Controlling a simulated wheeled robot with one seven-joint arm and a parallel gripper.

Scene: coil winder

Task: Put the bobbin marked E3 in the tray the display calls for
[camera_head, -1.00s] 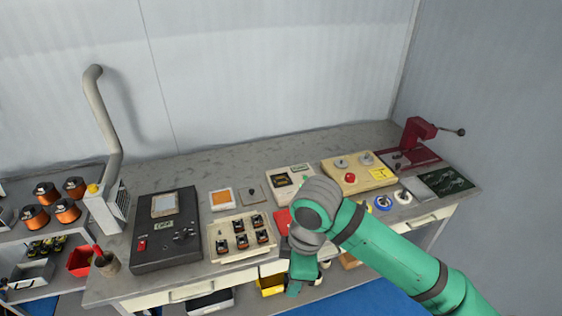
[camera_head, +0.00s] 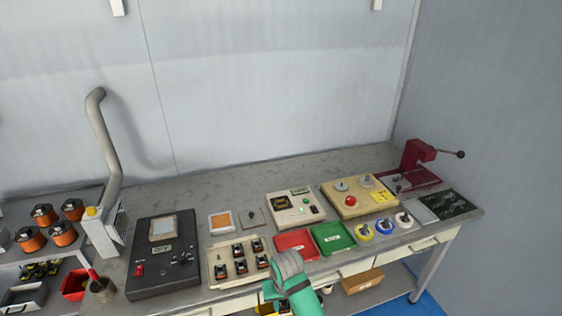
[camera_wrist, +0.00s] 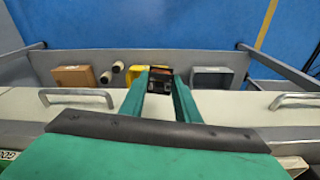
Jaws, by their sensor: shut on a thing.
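My gripper (camera_wrist: 160,100) is shut on a small dark bobbin (camera_wrist: 160,82), seen between the two green fingers in the wrist view. Its mark is not readable. In the head view my gripper (camera_head: 280,292) is low, in front of the red tray and the bench's front edge. The red tray (camera_head: 285,238) and the green tray (camera_head: 332,236) lie side by side on the bench, each with a white label. The cream display unit (camera_head: 293,204) stands behind them with a lit green lamp. Its screen text is too small to read.
A cream rack (camera_head: 214,282) of several dark bobbins stands left of the trays. A black instrument (camera_head: 160,262) is further left. Several spools (camera_head: 384,226) sit right of the green tray, before a wooden control box (camera_head: 350,198). Drawer handles (camera_wrist: 77,96) line the bench front.

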